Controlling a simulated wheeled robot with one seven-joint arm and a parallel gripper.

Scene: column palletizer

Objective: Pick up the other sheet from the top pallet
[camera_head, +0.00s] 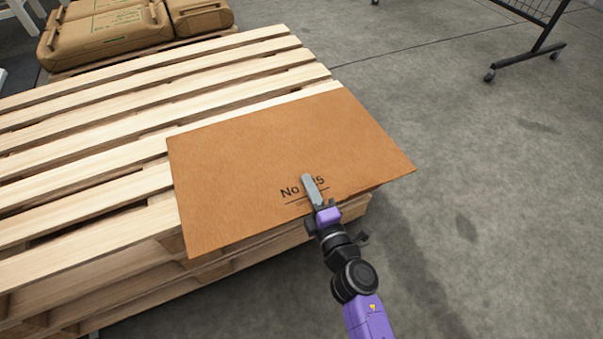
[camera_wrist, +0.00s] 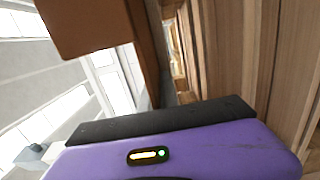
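A brown cardboard sheet (camera_head: 270,140) with dark printed lettering lies across the front right corner of the top wooden pallet (camera_head: 95,165). Its right end and front edge stick out past the pallet. My gripper (camera_head: 313,192) is at the sheet's front edge, with one grey finger lying over the lettering. The other finger is hidden, so I cannot tell whether the sheet is pinched. In the wrist view, a brown sheet surface (camera_wrist: 85,22) fills the upper left, and pale pallet wood (camera_wrist: 245,60) stands close on the right.
More pallets (camera_head: 225,262) are stacked under the top one. Brown sacks (camera_head: 105,35) lie on another pallet at the back left. A dark wheeled rack (camera_head: 530,50) stands at the upper right. The grey concrete floor (camera_head: 500,190) on the right is clear.

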